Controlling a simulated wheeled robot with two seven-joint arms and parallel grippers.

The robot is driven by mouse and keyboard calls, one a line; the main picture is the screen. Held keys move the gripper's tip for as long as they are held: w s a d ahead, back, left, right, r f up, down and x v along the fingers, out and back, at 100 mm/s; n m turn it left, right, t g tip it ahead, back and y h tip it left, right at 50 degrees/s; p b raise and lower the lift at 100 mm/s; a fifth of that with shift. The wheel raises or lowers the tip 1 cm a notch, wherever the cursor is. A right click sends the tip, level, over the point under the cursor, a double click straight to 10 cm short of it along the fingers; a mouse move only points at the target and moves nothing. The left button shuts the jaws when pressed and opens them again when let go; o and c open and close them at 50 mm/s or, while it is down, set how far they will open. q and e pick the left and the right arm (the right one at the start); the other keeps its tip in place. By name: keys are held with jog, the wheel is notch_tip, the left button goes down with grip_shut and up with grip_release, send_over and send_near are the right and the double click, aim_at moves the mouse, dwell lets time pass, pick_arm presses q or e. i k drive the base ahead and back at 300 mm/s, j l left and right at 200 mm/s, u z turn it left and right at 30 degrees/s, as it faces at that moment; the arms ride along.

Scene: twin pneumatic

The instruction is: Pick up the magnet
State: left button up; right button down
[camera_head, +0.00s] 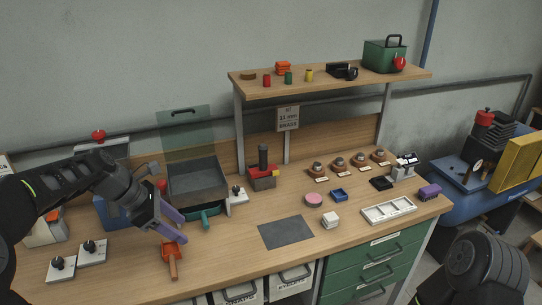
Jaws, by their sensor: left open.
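My left gripper (174,229) reaches in from the left over the bench. Its purple fingers are apart, with nothing seen between them. An orange-red tool (173,260) with a handle lies on the wooden bench just below and in front of the fingertips, apart from them as far as I can tell. It may be the magnet, but it is too small to be sure. My right gripper is not in view.
A grey open tray (198,184) stands behind the gripper. Two white switch plates (92,251) lie to its left. A dark mat (286,232) lies to the right, with a white block (330,220) and white tray (388,211) beyond. A shelf (330,79) stands behind.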

aim_at(264, 169)
jog(key=i+l, duration=0.25)
jog(key=i, duration=0.2)
jog(key=i+l, duration=0.25)
jog(key=i, duration=0.2)
jog(key=i+l, duration=0.25)
jog(key=i, duration=0.2)
